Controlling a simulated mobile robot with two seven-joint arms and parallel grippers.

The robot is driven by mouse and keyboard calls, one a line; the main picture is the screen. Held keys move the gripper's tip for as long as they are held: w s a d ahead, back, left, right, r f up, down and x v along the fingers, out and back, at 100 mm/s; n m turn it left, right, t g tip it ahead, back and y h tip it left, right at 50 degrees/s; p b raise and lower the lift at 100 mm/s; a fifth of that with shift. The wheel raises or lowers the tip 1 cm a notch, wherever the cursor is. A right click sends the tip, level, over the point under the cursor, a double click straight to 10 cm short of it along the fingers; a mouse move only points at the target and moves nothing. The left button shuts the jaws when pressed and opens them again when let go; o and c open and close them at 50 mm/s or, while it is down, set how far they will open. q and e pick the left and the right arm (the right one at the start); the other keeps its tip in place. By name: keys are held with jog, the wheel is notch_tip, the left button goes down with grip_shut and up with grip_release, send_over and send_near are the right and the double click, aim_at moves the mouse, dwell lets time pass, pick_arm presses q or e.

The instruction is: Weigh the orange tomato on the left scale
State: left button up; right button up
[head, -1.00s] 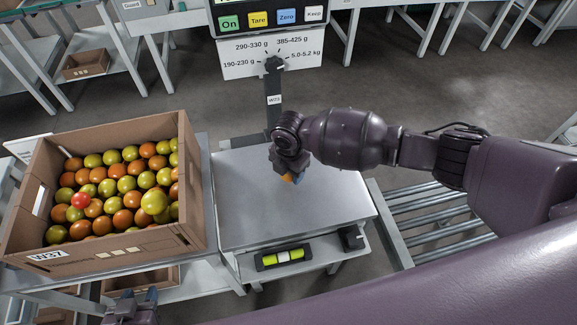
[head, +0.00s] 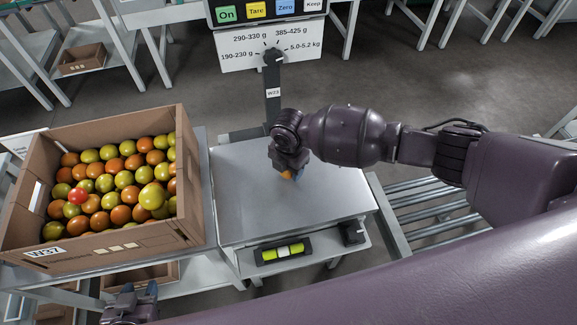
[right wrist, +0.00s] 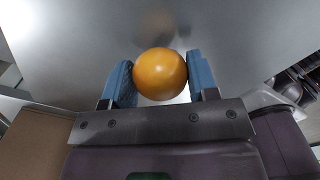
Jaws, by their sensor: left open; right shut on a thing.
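The orange tomato (right wrist: 160,74) is between the blue fingers of my right gripper (right wrist: 162,80) in the right wrist view. In the head view only a sliver of the tomato (head: 287,175) shows under my right gripper (head: 292,168), which is shut on it over the scale plate (head: 250,212). I cannot tell whether the tomato touches the plate. The scale's post carries a display with On, Tare, Zero and Keep buttons (head: 257,9); its reading is out of view. My left gripper (head: 132,295) is open at the bottom left, below the crate.
A cardboard crate (head: 70,262) marked W37, full of orange, green and red tomatoes, stands left of the scale. A roller conveyor (head: 420,205) lies to the right. A spirit level (head: 283,251) sits at the scale's front. The rest of the plate is clear.

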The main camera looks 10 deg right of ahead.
pick_arm(q)
jog(key=shift+s+f, duration=0.15)
jog(key=shift+f, duration=0.25)
pick_arm(e)
jog(key=shift+f, duration=0.55)
jog(key=o, duration=0.8)
jog(key=c, duration=0.3)
jog(key=shift+c, duration=0.2)
pick_arm(q)
jog(key=shift+r, duration=0.15)
pick_arm(e)
jog(key=shift+r, duration=0.15)
jog(key=shift+r+p, duration=1.95)
jog(key=shift+r, duration=1.5)
pick_arm(q)
notch_tip(320, 180, up, 6)
jog(key=w, duration=0.2)
jog(key=shift+r+t, duration=0.15)
jog(key=shift+t, duration=0.25)
pick_arm(e)
jog(key=shift+f, duration=0.1)
